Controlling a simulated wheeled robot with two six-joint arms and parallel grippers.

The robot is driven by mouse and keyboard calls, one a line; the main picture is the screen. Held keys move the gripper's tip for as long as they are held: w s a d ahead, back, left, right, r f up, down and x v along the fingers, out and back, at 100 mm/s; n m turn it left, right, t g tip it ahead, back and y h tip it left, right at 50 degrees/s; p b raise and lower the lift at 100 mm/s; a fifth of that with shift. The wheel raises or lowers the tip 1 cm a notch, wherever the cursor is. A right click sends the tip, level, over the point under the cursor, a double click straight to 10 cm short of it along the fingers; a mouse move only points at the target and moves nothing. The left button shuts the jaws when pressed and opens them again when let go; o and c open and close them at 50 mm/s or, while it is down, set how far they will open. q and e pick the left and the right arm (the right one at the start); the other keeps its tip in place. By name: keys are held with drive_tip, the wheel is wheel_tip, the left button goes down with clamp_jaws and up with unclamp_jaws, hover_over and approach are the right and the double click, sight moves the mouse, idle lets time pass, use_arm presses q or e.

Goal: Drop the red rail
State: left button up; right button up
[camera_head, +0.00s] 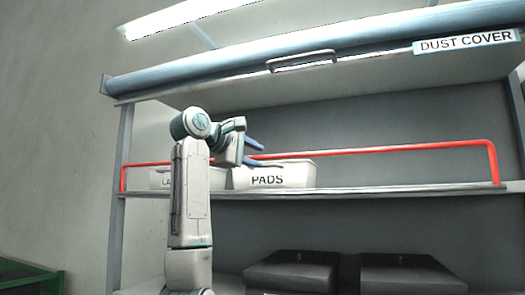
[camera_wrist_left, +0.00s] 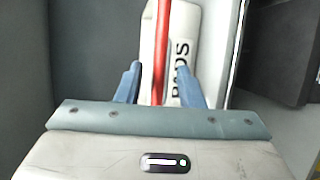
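The red rail (camera_head: 400,149) runs across the front of a shelf, raised above the shelf edge, with a short upright at each end. It also shows in the left wrist view (camera_wrist_left: 162,40). My left gripper (camera_head: 258,153) is at the rail, left of its middle. Its two blue fingers (camera_wrist_left: 160,78) are apart, with the rail running between them and a gap visible on both sides. My left arm hides part of the rail. My right gripper is in neither view.
A white bin marked PADS (camera_head: 300,174) stands on the shelf (camera_head: 400,190) behind the rail. Another white bin (camera_head: 159,179) is partly hidden by my arm. A rolled dust cover (camera_head: 220,68) with a handle (camera_head: 302,60) hangs above. Dark boxes (camera_head: 290,275) sit below.

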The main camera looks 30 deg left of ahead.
sight(260, 157)
use_arm(q)
drive_tip(key=shift+p+x, duration=0.55)
drive_tip(key=shift+x, duration=1.15)
clamp_jaws()
drive_tip(key=shift+s, duration=0.1)
